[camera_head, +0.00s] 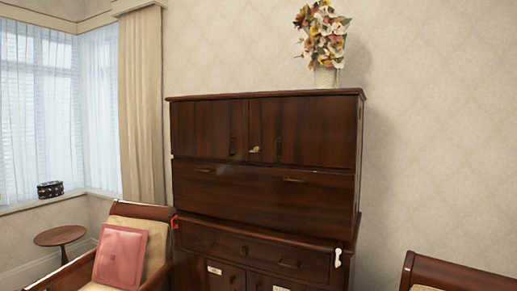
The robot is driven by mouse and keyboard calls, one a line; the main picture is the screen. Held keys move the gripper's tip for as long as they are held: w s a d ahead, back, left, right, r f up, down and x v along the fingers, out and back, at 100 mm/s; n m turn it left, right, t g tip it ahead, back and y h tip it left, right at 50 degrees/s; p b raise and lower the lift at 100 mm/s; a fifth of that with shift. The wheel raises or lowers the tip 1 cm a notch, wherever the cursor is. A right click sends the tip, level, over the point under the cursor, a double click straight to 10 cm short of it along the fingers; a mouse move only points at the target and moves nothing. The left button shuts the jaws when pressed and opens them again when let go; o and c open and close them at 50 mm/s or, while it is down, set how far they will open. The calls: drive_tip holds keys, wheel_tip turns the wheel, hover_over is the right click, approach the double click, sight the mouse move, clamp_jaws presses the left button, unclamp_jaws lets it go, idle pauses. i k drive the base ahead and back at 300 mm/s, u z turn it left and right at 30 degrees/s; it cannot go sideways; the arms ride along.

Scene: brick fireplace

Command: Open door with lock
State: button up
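A tall dark brown wooden cabinet (265,205) stands against the wall in the middle of the head view. Two upper doors, a left door (205,130) and a right door (315,130), are shut and each has a dark vertical handle near the middle seam. A small brass-coloured piece (255,149), perhaps a lock or latch, sits near the seam between them. A fold-down panel (240,192) with two small handles is below, then a drawer (250,252) and lower doors cut by the frame. My gripper is not in this view.
A vase of flowers (325,76) stands on the cabinet top. A chair with a pink cushion (120,258) is in front at the left, another chair (455,275) at lower right. A small round table (60,236) stands by the window.

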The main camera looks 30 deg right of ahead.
sight(311, 130)
drive_tip(key=u, duration=0.3)
drive_tip(key=i, duration=0.85)
drive_tip(key=u, duration=0.25)
